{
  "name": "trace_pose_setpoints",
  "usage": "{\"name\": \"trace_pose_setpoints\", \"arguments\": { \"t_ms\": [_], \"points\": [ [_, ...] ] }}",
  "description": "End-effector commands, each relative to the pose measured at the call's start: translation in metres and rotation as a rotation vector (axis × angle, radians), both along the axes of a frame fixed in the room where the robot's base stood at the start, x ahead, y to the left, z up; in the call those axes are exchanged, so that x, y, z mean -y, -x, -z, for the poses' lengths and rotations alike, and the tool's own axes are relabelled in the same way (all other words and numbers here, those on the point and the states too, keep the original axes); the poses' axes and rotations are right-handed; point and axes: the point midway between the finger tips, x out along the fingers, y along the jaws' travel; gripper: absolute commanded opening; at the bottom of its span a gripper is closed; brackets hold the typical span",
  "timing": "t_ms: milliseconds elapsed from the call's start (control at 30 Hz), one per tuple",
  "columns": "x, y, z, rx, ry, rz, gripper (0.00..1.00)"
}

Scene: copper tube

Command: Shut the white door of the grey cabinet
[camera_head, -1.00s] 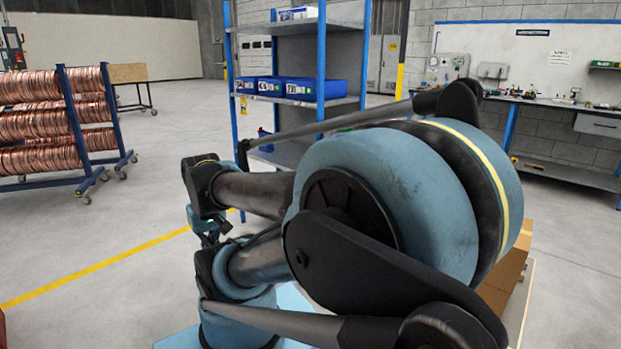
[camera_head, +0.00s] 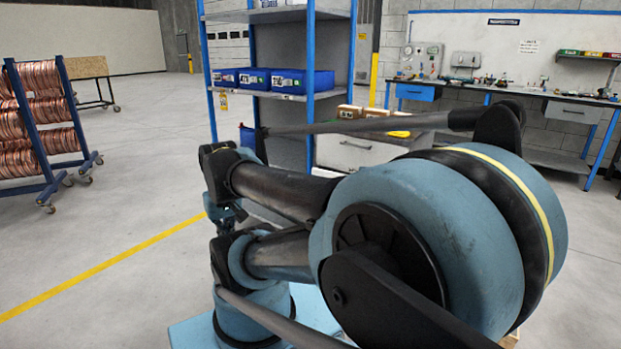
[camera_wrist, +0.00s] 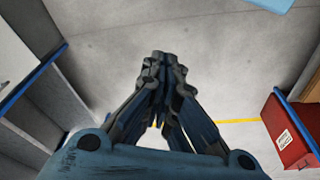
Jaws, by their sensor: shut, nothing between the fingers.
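My gripper (camera_wrist: 162,62) is shut and empty in the wrist view, its fingertips together above bare grey floor. It touches nothing there. In the head view, my arm hides much of the middle. A low white-fronted unit (camera_head: 352,151) with a dark handle-like mark shows partly behind my arm, right of the blue shelf rack. I cannot tell whether this is the cabinet or whether its front is a door. A white panel (camera_wrist: 14,62) stands at the upper left of the wrist view, apart from the fingers. No clearly open door shows.
A blue-framed shelf rack (camera_head: 312,60) with blue bins (camera_head: 303,84) stands ahead. A workbench (camera_head: 530,95) is at right, and a copper coil rack (camera_head: 40,130) at left. A red box (camera_wrist: 288,135) is right in the wrist view. Floor left of my arm is clear.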

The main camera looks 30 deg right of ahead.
Motion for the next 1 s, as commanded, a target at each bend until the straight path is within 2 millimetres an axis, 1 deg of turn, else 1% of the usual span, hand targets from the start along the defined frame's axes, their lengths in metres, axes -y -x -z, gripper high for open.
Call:
{"name": "trace_pose_setpoints", "arguments": {
  "t_ms": [67, 167, 367, 667, 867, 1000],
  "points": [
    [0.003, -0.004, -0.002, 0.008, 0.002, 0.035, 0.00],
    [0.011, -0.021, -0.008, 0.028, 0.010, 0.117, 0.00],
    [0.040, -0.067, -0.025, 0.102, 0.023, 0.381, 0.00],
    [0.095, -0.140, -0.043, 0.242, 0.018, 0.782, 0.00],
    [0.137, -0.186, -0.049, 0.351, -0.001, 1.034, 0.00],
    [0.169, -0.216, -0.050, 0.434, -0.021, 1.203, 0.00]
  ]
}}
